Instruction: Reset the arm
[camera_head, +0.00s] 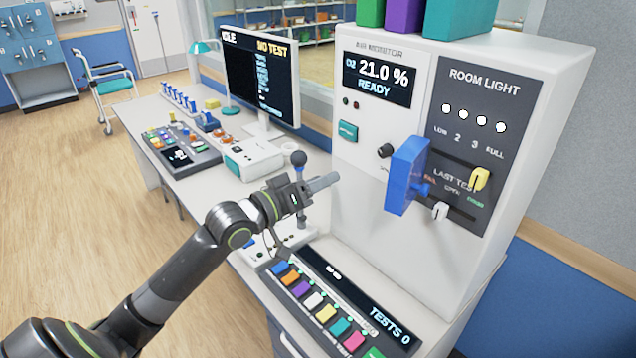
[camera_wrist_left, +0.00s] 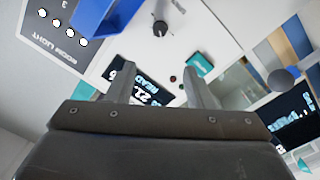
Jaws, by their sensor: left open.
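My left arm comes in from the lower left in the head view. Its gripper (camera_head: 326,184) is in front of the white gas monitor cabinet (camera_head: 350,190), left of the blue handle (camera_head: 407,175). In the left wrist view the two fingers of this gripper (camera_wrist_left: 160,82) stand apart with nothing between them. The cabinet's display, reading 21.0 % READY (camera_head: 380,78), shows beyond the fingers. The blue handle also shows at the top of the left wrist view (camera_wrist_left: 97,15). My right gripper is in neither view.
A monitor (camera_head: 262,78) and a console (camera_head: 180,145) stand on the desk at the left. The floor (camera_head: 60,200) at the left is clear.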

